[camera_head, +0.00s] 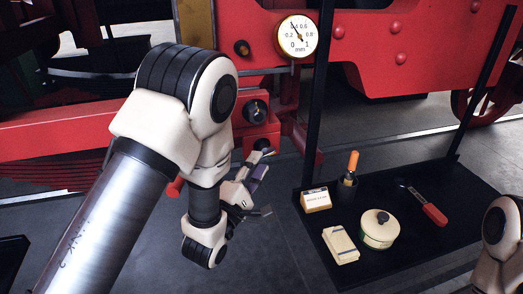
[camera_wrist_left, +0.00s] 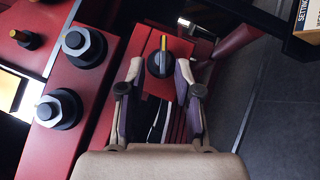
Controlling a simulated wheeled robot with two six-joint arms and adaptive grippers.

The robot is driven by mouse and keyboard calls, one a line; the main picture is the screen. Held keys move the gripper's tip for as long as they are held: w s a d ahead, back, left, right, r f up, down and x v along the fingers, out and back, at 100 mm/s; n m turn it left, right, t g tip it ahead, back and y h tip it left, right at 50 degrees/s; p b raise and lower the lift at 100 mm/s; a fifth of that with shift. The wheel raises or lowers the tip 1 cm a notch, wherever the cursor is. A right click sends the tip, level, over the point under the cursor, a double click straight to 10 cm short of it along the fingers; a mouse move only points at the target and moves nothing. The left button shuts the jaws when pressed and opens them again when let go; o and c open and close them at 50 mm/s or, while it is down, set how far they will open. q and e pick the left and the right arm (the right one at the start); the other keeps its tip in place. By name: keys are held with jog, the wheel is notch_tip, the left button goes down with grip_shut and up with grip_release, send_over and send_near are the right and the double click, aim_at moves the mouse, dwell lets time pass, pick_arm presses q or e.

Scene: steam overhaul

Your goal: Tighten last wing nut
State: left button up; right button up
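In the left wrist view, a round dark fitting with a raised yellow-marked bar (camera_wrist_left: 160,60), which looks like the wing nut, sits on a red block. My left gripper (camera_wrist_left: 160,76) is open. Its two fingers, with purple inner pads, point toward the fitting, one on each side of it in the picture. Nothing is held between them. I cannot tell whether the fingertips reach the fitting. In the head view the left gripper (camera_head: 263,182) hangs in front of the red frame. My right gripper is not in view; only part of my right arm shows at the right edge.
A dial gauge (camera_head: 298,36) is above the gripper. Two large hex nuts (camera_wrist_left: 83,46) (camera_wrist_left: 60,109) are left of the fitting. A black tray (camera_head: 410,245) holds a round tin (camera_head: 379,232), a red-handled tool (camera_head: 434,213), a cup with an orange-handled tool (camera_head: 352,162) and boxes.

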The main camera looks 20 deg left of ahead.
aim_at(265, 152)
pick_arm(q)
jog(key=x, duration=0.3)
jog(key=shift+d+f, duration=0.15)
jog(key=shift+f, duration=0.1)
jog(key=shift+s+r, duration=0.1)
jog(key=shift+s, duration=0.1)
grip_shut()
jog(key=shift+r, duration=0.1)
